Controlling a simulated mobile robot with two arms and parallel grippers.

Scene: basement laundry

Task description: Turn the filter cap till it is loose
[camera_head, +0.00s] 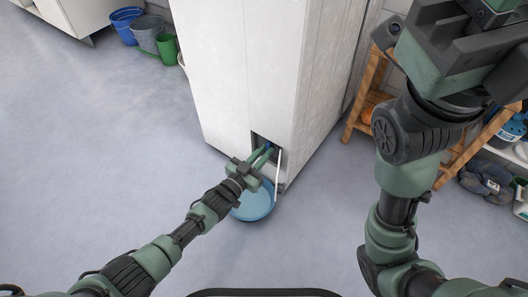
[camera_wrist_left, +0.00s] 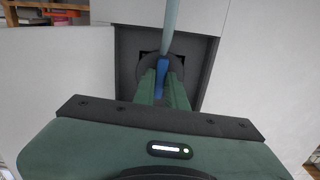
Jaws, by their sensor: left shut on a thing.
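The filter cap sits in a dark recess (camera_wrist_left: 128,72) low in the front of the white machine (camera_head: 232,60). Its blue grip (camera_wrist_left: 162,72) shows between the fingers of my left gripper (camera_head: 266,152) in the left wrist view, with a dark round part behind it. My left gripper is shut on the cap's grip; its fingers hide much of the cap. The open flap (camera_head: 278,172) stands out beside the recess. A blue basin (camera_head: 262,204) lies on the floor below, partly under my left gripper. My right gripper (camera_head: 465,42) is raised at the upper right; its fingertips are not clear.
A wooden shelf (camera_head: 359,112) with several items stands to the right of the machine. Blue, grey and green buckets (camera_head: 145,33) stand at the back left. The floor (camera_head: 95,130) in front and to the left is clear. In the left wrist view a pale bluish strip (camera_wrist_left: 171,24) crosses before the recess.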

